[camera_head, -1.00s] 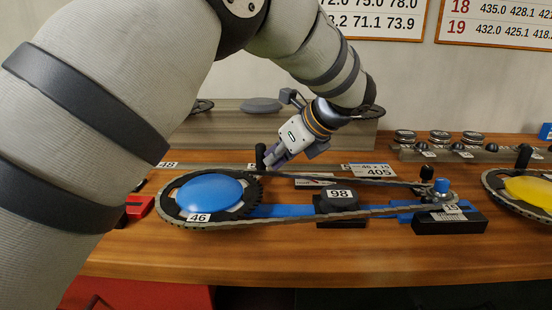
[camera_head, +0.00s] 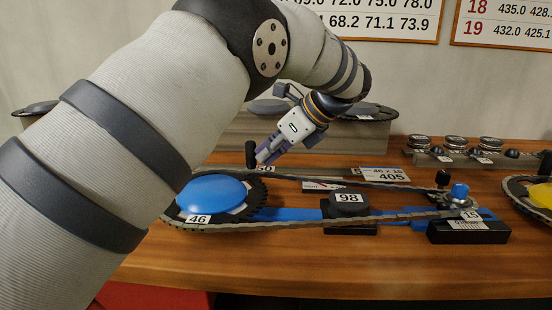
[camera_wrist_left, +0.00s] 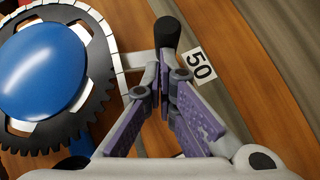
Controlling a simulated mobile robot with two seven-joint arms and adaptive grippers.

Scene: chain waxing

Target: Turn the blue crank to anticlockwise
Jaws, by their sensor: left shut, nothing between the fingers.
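The blue crank is a domed blue disc (camera_head: 212,195) on a black toothed wheel with the label 46. Its upright black handle (camera_head: 251,153) stands at the wheel's back right edge. My left gripper (camera_head: 263,158) is just right of the handle, pointing down and left. In the left wrist view the gripper (camera_wrist_left: 165,72) has its fingertips together, with nothing between them, right below the black handle (camera_wrist_left: 168,34). I cannot tell whether they touch it. The blue disc (camera_wrist_left: 42,70) is on the left there. My right gripper is not in view.
A chain links the crank wheel to a small sprocket (camera_head: 459,204) at the right. A black block labelled 98 (camera_head: 348,204) stands between them. A yellow disc (camera_head: 543,195) is at the right edge. Small round weights (camera_head: 455,144) stand behind. The front of the table is clear.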

